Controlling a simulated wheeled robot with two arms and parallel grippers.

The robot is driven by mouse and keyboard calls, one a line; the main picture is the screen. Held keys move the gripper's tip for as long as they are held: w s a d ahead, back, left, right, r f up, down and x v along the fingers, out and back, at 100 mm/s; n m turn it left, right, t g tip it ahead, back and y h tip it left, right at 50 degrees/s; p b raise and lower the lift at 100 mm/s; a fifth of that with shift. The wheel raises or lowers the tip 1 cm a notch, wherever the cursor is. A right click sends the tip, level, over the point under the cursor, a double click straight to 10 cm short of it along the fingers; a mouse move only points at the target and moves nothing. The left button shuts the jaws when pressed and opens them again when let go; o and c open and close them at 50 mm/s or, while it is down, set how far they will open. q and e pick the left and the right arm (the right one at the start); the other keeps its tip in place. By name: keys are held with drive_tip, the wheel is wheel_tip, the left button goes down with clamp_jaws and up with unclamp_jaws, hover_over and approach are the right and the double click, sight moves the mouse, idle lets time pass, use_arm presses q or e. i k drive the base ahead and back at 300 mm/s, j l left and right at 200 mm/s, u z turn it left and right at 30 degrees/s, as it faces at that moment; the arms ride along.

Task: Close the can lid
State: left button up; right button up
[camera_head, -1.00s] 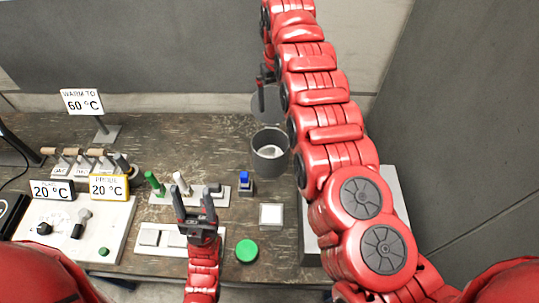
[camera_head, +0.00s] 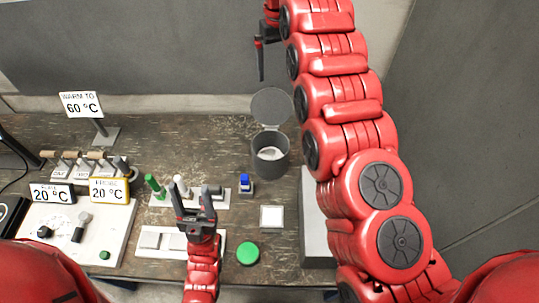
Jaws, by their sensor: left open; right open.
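The grey can (camera_head: 270,163) stands upright near the middle of the table, with something pale inside. Its round grey lid (camera_head: 272,106) is open, standing up at the can's far rim. My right gripper (camera_head: 261,62) is open and empty, above and beyond the lid, its fingers pointing down and apart from it. Its wrist is partly cut off by the top edge. My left gripper (camera_head: 193,197) is open and empty over the white switch panel, left of and nearer than the can.
A blue-capped vial (camera_head: 245,184), a white square pad (camera_head: 271,216) and a green button (camera_head: 248,253) lie in front of the can. A control panel (camera_head: 77,231) with knobs and temperature signs is at left. My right arm crosses the right side.

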sight(271, 106)
drive_tip(key=k+j, duration=0.3)
drive_tip(key=k, duration=0.15)
drive_tip(key=k+j, duration=0.3)
drive_tip(key=k, duration=0.15)
